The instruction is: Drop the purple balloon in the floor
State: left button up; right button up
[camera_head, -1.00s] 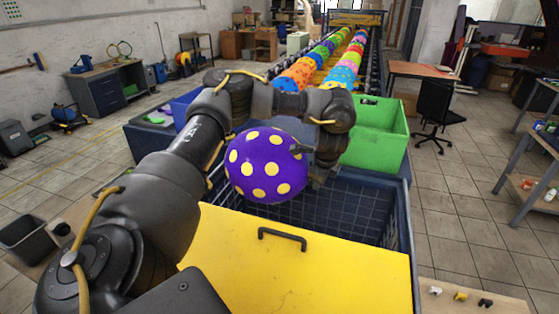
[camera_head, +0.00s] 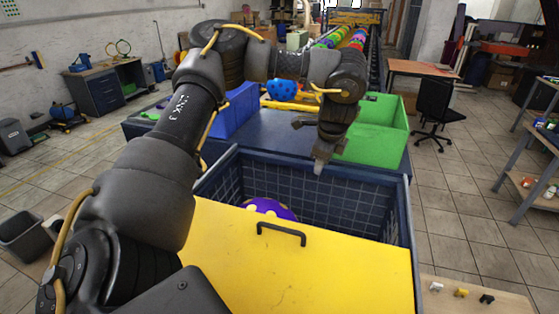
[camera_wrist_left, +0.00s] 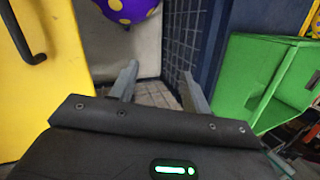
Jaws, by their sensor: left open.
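The purple balloon with yellow spots (camera_head: 270,208) is inside the dark blue mesh cage (camera_head: 340,195), low down. The yellow panel (camera_head: 300,270) hides most of it in the head view. In the left wrist view the balloon (camera_wrist_left: 128,8) shows at the top edge, apart from the fingers. My left gripper (camera_head: 322,162) is over the back part of the cage, open and empty. Its two fingers (camera_wrist_left: 160,80) are spread, with grey floor between them. My right gripper is not in view.
A green bin (camera_head: 375,130) stands just right of my left gripper, and a blue bin (camera_head: 232,112) stands to the left. A blue balloon (camera_head: 281,90) sits at the near end of the conveyor, with more balloons far behind. A black handle (camera_head: 281,234) sticks up from the yellow panel.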

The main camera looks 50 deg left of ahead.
pick_arm(q)
jog(key=shift+b+v, duration=0.3)
jog(key=shift+v, duration=1.25)
jog(key=shift+a, duration=0.1)
